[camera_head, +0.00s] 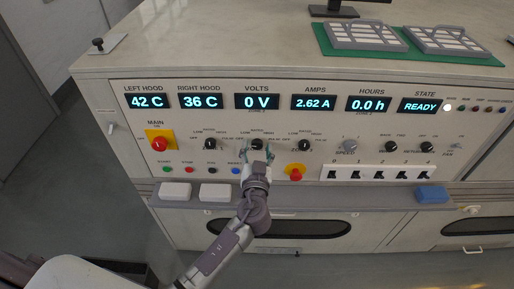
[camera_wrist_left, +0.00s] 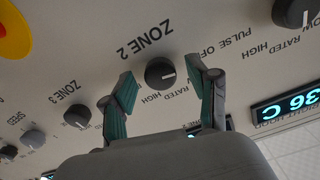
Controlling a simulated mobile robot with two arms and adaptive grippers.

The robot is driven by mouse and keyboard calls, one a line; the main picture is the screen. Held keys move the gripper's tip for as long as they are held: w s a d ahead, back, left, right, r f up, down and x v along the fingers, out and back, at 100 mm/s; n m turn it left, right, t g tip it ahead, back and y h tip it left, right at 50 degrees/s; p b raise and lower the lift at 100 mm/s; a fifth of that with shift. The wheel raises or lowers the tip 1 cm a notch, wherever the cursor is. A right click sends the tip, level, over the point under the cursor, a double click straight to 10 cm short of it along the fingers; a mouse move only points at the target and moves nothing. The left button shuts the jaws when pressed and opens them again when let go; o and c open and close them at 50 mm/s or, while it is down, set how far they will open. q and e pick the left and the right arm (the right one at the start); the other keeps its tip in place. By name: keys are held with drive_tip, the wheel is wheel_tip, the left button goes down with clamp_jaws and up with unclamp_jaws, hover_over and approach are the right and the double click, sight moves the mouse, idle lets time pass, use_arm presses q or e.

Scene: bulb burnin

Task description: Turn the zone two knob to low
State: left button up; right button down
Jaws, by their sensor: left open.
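The zone two knob (camera_head: 257,144) is a small black round knob on the cream panel, below the volts display. Some dial lettering is hidden behind the fingers. My right gripper is not in view.
Similar black knobs sit to the left (camera_head: 208,143) and right (camera_head: 304,145). A red main switch (camera_head: 159,144), a red emergency button (camera_head: 295,172) and a row of rocker switches (camera_head: 378,173) are nearby. White blocks (camera_head: 215,193) rest on the ledge below.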

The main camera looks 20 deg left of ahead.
use_arm(q)
clamp_jaws()
drive_tip(key=shift+f+m, duration=0.1)
drive_tip(key=shift+m, duration=0.2)
drive_tip(key=shift+m+b, duration=0.3)
drive_tip(key=shift+b, duration=0.05)
drive_tip(key=shift+m+b, duration=0.35)
drive_tip(key=shift+m, duration=2.85)
